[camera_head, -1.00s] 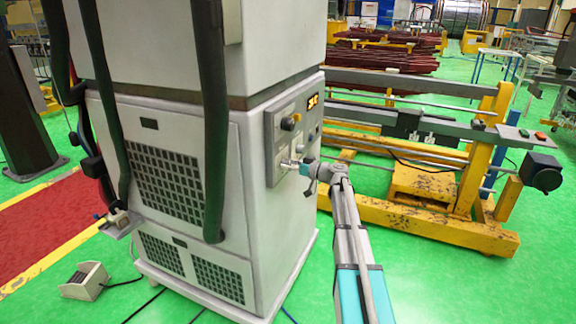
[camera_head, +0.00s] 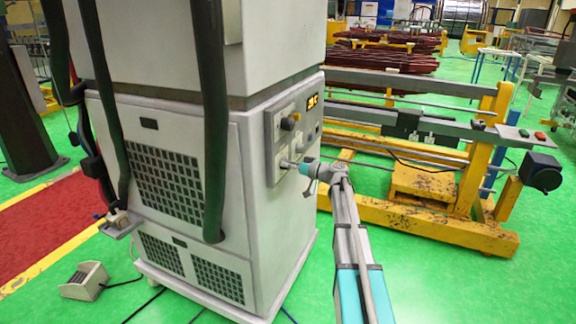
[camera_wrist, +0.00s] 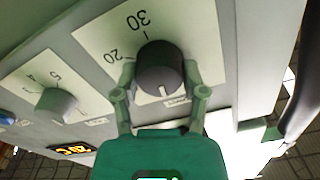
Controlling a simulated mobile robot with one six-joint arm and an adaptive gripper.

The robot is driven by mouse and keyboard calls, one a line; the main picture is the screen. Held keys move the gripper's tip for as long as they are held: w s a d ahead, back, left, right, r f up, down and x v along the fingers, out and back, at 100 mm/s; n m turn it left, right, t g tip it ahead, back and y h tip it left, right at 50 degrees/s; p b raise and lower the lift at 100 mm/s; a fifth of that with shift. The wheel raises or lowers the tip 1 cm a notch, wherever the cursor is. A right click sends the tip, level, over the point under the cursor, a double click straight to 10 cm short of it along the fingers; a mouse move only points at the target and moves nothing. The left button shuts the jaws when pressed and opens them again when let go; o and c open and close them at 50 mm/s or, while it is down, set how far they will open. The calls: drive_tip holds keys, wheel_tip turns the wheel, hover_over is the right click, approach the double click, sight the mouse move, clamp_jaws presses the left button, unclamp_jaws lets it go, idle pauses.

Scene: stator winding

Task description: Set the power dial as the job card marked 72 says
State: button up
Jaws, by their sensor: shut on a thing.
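The dark round power dial (camera_wrist: 160,68) is in the middle of the wrist view, on a white scale plate with "20" and "30" readable. A short white mark on its face points toward the bottom of the picture. My gripper (camera_wrist: 162,82) has one finger on each side of the dial and is shut on it. In the head view my gripper (camera_head: 290,164) is at the lower part of the control panel (camera_head: 270,140), where it hides the dial. The job card marked 72 cannot be made out in either view.
A smaller grey knob (camera_wrist: 57,104) with "3", "4" and "5" sits beside the dial. An orange lit display (camera_wrist: 70,150) is near it; its digits are hard to read. A dark knob (camera_head: 289,123) is higher on the panel. A yellow machine frame (camera_head: 430,225) stands right.

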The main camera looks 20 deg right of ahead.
drive_tip(key=m, duration=0.5)
drive_tip(key=shift+w+d, duration=0.1)
drive_tip(key=m, duration=0.5)
drive_tip(key=shift+m, duration=0.3)
drive_tip(key=o, duration=1.1)
drive_tip(key=shift+f, duration=0.1)
drive_tip(key=shift+o, duration=0.2)
drive_tip(key=v, duration=1.2)
